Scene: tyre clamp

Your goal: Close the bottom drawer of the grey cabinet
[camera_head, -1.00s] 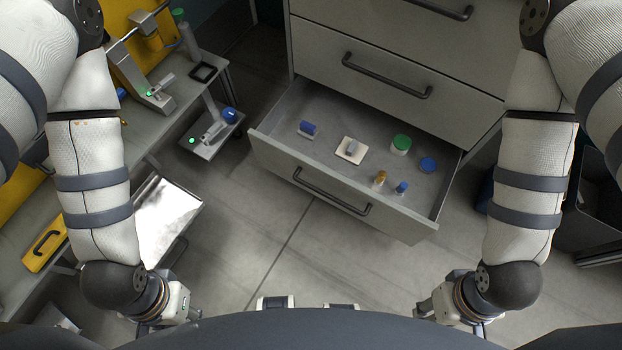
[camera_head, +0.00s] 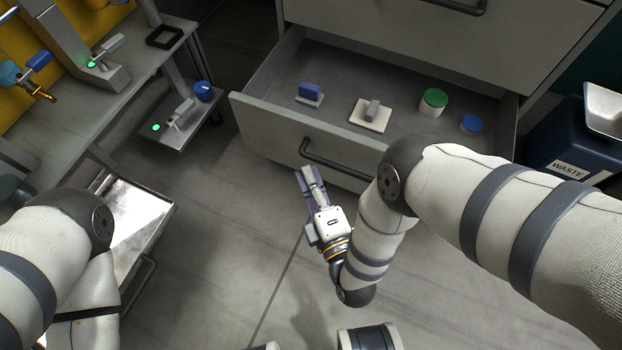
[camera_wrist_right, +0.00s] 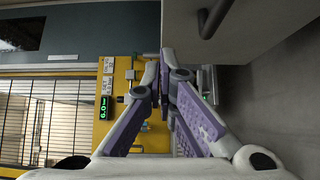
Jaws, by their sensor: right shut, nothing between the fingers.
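The bottom drawer (camera_head: 268,130) of the grey cabinet (camera_head: 430,50) stands pulled out, with a dark bar handle (camera_head: 335,161) on its front. In the head view my right gripper (camera_head: 306,173) is in front of the drawer, close to the left end of the handle. Its fingers are shut and empty; I cannot tell whether they touch the drawer. In the right wrist view the shut fingers (camera_wrist_right: 165,95) show beside a grey front panel (camera_wrist_right: 235,25) with a dark handle (camera_wrist_right: 214,18). My left gripper is out of view; only the left arm shows at the lower left.
In the drawer lie a blue block (camera_head: 311,90), a pale square plate (camera_head: 370,115), a green-lidded jar (camera_head: 433,101) and a blue-lidded one (camera_head: 472,125). A workbench (camera_head: 90,110) and an open metal tray (camera_head: 130,225) stand left. A waste bin (camera_head: 580,145) stands right.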

